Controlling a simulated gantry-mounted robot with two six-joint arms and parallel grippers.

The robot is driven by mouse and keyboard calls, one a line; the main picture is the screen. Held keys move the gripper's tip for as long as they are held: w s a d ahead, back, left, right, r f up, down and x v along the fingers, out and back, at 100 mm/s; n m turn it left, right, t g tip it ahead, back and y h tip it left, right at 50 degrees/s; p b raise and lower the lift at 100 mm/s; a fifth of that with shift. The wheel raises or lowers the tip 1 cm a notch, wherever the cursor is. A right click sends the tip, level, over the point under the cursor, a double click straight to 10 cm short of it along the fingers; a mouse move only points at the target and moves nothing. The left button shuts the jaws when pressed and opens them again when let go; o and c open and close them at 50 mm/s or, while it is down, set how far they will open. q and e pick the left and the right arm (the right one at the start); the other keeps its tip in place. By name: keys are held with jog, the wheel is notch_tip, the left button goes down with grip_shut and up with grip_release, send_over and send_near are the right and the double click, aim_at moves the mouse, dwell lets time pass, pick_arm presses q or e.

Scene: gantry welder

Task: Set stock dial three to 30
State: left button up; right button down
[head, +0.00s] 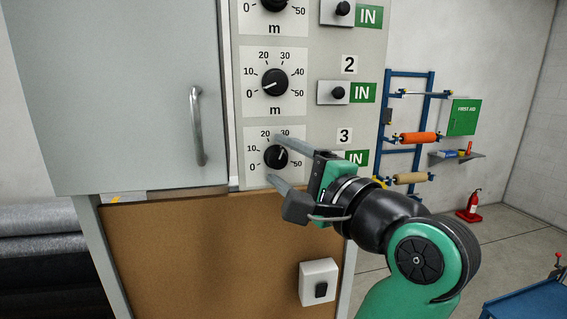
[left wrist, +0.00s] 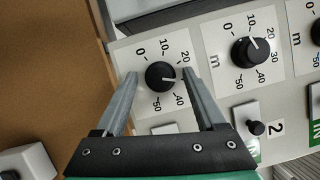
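Stock dial three (head: 276,157) is a black round knob on a white scale plate, the lowest dial on the grey panel, beside the label 3 (head: 344,135). It also shows in the left wrist view (left wrist: 160,76). Its white pointer line lies between 20 and 40, near the 30 mark. My left gripper (head: 277,163) is open, with its two grey fingers on either side of the knob. In the left wrist view, a gap shows between the knob and each fingertip. Part of the scale is hidden behind a finger. My right gripper is not in view.
Dial two (head: 274,83) sits above dial three, with a switch (head: 338,93) to its right. A grey cabinet door with a handle (head: 197,125) is at left. A brown board (head: 220,240) with a white switch box (head: 319,283) lies below the panel.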

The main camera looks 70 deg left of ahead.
pick_arm(q)
jog(key=r+v, duration=0.1)
jog(key=v, duration=1)
jog(key=shift+d+f, duration=0.3)
jog(key=shift+f, duration=0.25)
jog(key=shift+a, duration=0.1)
